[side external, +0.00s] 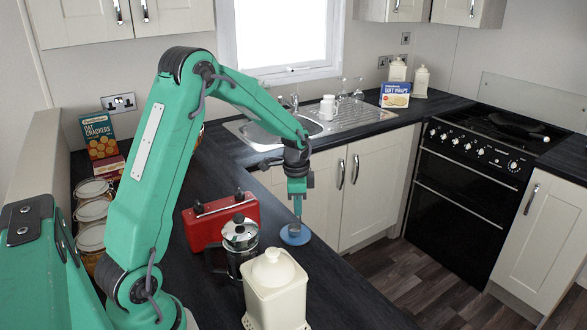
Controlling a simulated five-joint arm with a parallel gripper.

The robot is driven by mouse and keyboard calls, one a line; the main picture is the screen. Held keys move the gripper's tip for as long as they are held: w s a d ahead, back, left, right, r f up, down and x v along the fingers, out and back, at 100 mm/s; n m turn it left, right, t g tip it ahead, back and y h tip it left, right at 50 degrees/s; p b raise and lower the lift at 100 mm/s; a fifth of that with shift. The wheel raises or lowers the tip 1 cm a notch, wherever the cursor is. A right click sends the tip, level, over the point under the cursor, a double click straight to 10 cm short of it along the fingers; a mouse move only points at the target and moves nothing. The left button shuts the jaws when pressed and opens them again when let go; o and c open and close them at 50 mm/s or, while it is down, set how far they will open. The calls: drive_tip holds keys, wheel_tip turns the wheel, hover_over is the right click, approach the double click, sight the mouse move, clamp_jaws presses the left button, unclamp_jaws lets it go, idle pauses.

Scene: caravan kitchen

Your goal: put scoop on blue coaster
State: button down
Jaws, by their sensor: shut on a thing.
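The blue coaster (296,238) is a round flat disc on the dark worktop, near its front edge. My gripper (297,212) points down right above the coaster. It is shut on the scoop (295,229), a small grey thing that shows just below the fingers. The scoop is over the coaster in the picture. I cannot tell whether it touches the coaster or hangs slightly above it. Most of the scoop's shape is too small or hidden by the fingers to make out.
A red box (221,219), a glass coffee press (238,240) and a cream lidded canister (274,292) stand left and in front of the coaster. Glass jars (92,212) and cracker boxes (99,135) line the left. The sink (262,130) lies behind. The worktop edge is close right of the coaster.

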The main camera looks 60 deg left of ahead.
drive_tip(key=c, duration=1.5)
unclamp_jaws()
wheel_tip(320, 180, up, 12)
drive_tip(key=shift+s, duration=0.45)
drive_tip(key=shift+d+r, duration=0.1)
drive_tip(key=s+d+r+n+t, duration=0.35)
drive_tip(key=s+d+r, duration=0.35)
drive_tip(key=s+d, duration=0.3)
drive_tip(key=s+d+f+n, duration=0.1)
drive_tip(key=s+d, duration=0.1)
drive_tip(key=s, duration=0.3)
drive_tip(key=s+d+f+n+t, duration=0.1)
drive_tip(key=s+d+n, duration=0.1)
drive_tip(key=s, duration=0.3)
drive_tip(key=shift+s+d, duration=0.2)
drive_tip(key=shift+d, duration=0.55)
